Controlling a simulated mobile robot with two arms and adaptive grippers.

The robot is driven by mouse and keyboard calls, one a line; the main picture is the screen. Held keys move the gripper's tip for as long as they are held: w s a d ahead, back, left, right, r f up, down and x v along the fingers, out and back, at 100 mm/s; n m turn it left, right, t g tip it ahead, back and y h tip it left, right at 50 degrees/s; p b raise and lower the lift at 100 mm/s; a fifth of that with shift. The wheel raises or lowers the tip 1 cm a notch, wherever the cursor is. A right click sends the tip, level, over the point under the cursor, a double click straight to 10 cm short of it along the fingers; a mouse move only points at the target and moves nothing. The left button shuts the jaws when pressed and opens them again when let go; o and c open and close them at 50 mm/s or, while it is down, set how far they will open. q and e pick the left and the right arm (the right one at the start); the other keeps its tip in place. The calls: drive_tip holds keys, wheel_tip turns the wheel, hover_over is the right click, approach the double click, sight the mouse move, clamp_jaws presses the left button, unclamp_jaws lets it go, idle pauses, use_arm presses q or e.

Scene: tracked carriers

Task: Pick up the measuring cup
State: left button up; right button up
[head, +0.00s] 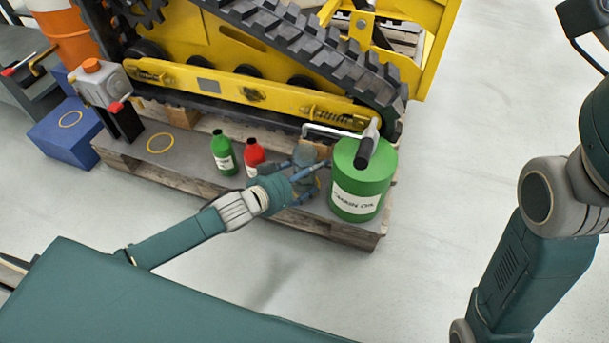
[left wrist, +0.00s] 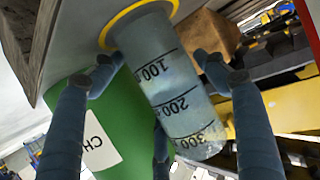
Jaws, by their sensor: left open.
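The measuring cup is a clear grey cylinder with black graduation marks. In the left wrist view the measuring cup (left wrist: 172,95) stands between my fingers, its base on a yellow ring marking. My left gripper (left wrist: 156,72) is open, with blue fingers on either side of the cup and a third finger partly hidden beyond it. In the head view my left gripper (head: 303,183) is around the cup (head: 305,156), which is partly hidden by the fingers. I cannot tell whether any finger touches it. My right arm shows at the right, but its gripper is out of view.
A green oil can (head: 361,182) stands close right of the cup. A green bottle (head: 223,153) and a red bottle (head: 254,155) stand left, all on a pallet (head: 190,178). A yellow tracked carrier (head: 225,85) is behind. The floor in front is clear.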

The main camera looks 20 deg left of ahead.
use_arm(q)
drive_tip(key=c, duration=1.2)
drive_tip(key=shift+r, duration=0.15)
